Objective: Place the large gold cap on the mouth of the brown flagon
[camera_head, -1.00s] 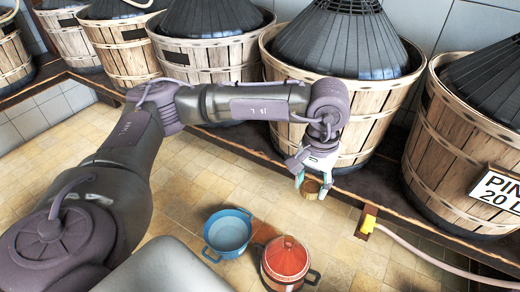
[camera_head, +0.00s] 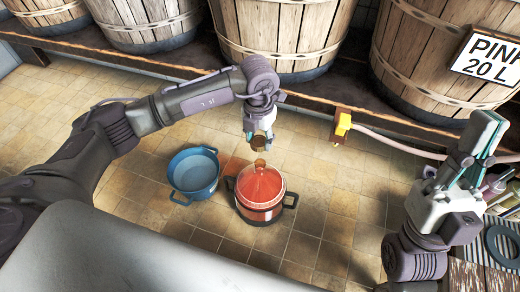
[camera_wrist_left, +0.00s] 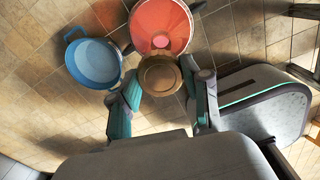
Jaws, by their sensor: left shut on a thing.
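My left gripper (camera_head: 258,136) is shut on the large gold cap (camera_head: 258,145), a small brownish-gold round piece. It holds the cap in the air, above the floor and just beyond the red pot in the head view. In the left wrist view the cap (camera_wrist_left: 160,75) sits between the two teal-padded fingers, partly overlapping the red pot. My right gripper (camera_head: 484,138) is at the right of the head view, fingers pointing up, with nothing seen in it; its finger gap is unclear. I cannot make out the brown flagon in either view.
A red lidded pot (camera_head: 260,187) and a blue pot (camera_head: 194,172) stand on the tiled floor. A dark ring (camera_head: 503,247) lies far right.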

